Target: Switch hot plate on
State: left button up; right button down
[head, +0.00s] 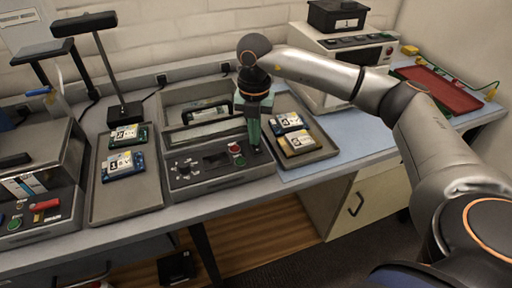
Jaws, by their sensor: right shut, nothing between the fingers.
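A grey unit with a sloped control panel (205,182) stands in the middle of the bench. It looks like the hot plate, but I cannot be sure. Its panel has a dark display (215,158), dark knobs at the left, a red button (235,149) and a green button (240,161). My right gripper (255,147) points down at the panel's right end, just right of these buttons. It is shut and empty. I cannot tell whether the fingertips touch the panel. My left gripper is not in view.
Trays with labelled packs stand left (128,202) and right (318,152) of the unit. A white box-shaped instrument (375,52) and a red tray (440,90) are at the back right. A blue mat (345,145) is partly clear.

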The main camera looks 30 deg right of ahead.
jog(key=shift+f, duration=0.3)
jog(key=shift+s, duration=0.1)
jog(key=shift+r+p, duration=2.65)
jog(key=shift+r, duration=0.95)
jog(key=shift+f, duration=0.1)
